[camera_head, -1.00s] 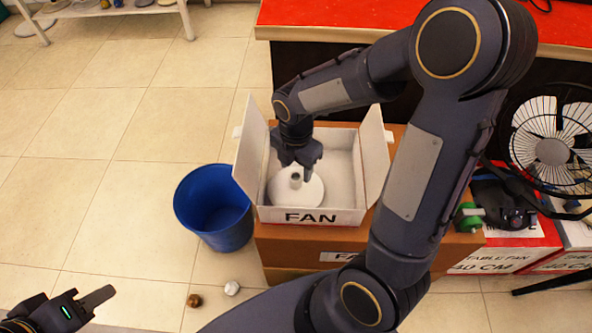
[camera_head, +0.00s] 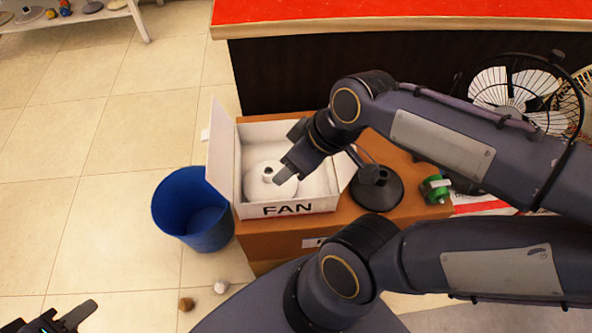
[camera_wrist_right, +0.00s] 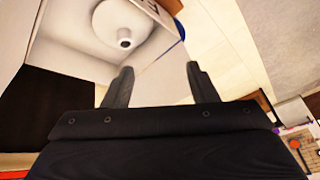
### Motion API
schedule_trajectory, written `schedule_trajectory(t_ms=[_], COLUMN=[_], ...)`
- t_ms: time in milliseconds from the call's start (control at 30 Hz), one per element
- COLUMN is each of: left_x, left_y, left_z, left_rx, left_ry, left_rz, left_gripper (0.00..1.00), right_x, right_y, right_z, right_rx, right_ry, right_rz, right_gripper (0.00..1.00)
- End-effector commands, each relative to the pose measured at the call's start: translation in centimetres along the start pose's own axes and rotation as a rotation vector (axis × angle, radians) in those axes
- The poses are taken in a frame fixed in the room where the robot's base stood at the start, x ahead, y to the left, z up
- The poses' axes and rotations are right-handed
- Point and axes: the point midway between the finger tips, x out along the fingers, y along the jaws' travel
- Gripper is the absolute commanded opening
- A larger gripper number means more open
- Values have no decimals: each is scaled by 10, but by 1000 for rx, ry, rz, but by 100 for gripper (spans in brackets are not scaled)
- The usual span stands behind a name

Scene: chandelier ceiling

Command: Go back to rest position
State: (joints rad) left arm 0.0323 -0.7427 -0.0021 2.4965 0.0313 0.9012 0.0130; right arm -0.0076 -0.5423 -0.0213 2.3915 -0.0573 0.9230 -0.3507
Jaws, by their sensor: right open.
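My right gripper (camera_head: 287,156) is open and empty above the right part of the open white FAN box (camera_head: 300,207). The right wrist view shows its two fingers apart (camera_wrist_right: 160,76) with nothing between them. A white round base with a short hollow stem (camera_head: 262,181) lies inside the box, and it also shows in the right wrist view (camera_wrist_right: 124,28). My left gripper (camera_head: 62,318) shows only partly at the lower left corner, clear of objects. One finger of it is seen, so its opening is unclear.
The FAN box stands on a brown carton (camera_head: 280,240). Beside it are a black round stand (camera_head: 376,190) and a green roll (camera_head: 436,188). A blue bin (camera_head: 192,215) stands left, with two crumpled balls on the floor. A red-topped counter (camera_head: 400,12) is behind. A black fan (camera_head: 515,92) is right.

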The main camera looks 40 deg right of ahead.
Motion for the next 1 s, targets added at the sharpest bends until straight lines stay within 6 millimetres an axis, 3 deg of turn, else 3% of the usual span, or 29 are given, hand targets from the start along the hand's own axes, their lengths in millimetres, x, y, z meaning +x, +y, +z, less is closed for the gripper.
schedule_trajectory(t_ms=[100,200,533,667,867,1000], left_x=[0,0,-1,-11,-56,-103], left_y=[0,0,0,5,26,47], left_z=[0,0,0,-5,-29,-52], left_rx=[0,0,0,0,0,0], left_ry=[0,0,0,0,0,1], left_rz=[0,0,0,0,0,0], left_gripper=[36,36,36,36,36,36], right_x=[-7,-8,-9,-19,-69,-119], right_y=[-12,-17,-19,-21,-30,-39], right_z=[13,18,19,13,-10,-35], right_rx=[275,397,438,437,436,436], right_ry=[87,118,126,125,125,125], right_rz=[-13,-26,-31,-31,-31,-31], right_gripper=[53,53,53,53,53,53])
